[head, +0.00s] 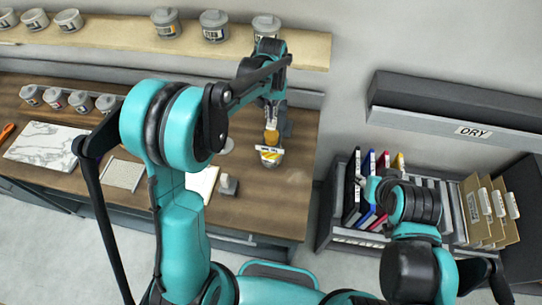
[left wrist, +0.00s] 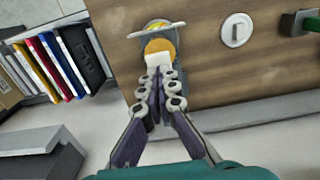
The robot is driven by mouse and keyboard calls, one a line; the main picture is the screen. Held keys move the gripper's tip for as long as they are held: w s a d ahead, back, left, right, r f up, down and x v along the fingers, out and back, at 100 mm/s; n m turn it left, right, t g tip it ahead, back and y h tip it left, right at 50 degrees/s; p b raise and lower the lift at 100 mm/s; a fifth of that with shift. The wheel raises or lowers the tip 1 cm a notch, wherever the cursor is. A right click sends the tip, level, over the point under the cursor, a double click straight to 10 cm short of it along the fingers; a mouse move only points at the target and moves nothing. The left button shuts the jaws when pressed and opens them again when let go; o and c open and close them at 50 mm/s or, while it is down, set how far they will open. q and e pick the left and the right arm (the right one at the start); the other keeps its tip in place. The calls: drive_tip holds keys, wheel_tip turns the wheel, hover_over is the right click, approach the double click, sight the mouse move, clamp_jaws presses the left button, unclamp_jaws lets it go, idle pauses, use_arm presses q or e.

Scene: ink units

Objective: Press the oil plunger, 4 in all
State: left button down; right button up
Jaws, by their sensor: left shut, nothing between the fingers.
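The oil plunger, an amber-topped thing with a yellow striped label (head: 270,156), stands near the front right of the wooden bench. It also shows in the left wrist view as an amber round top (left wrist: 158,46). My left gripper (head: 272,122) is above it, pointing down. In the left wrist view my left gripper (left wrist: 160,72) has its fingertips together, empty, overlapping the near edge of the amber top. I cannot tell whether they touch it. The lower part of the plunger is hidden. My right arm shows at the lower right, but its gripper cannot be made out.
A shelf (head: 110,35) with several grey-lidded jars runs along the back. A marble slab (head: 47,147), a textured tile (head: 124,174) and a small grey block (head: 228,184) lie on the bench (head: 290,190). A rack (head: 325,225) of folders stands to the right.

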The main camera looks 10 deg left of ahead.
use_arm(q)
drive_tip(key=shift+f+b, duration=1.1)
drive_tip(key=shift+f, duration=0.3)
drive_tip(key=shift+r, duration=0.15)
drive_tip(key=shift+r+p, duration=0.95)
drive_tip(key=shift+r, duration=0.5)
wheel_tip(320, 180, up, 6)
drive_tip(key=p, duration=0.3)
drive_tip(key=shift+p, duration=0.3)
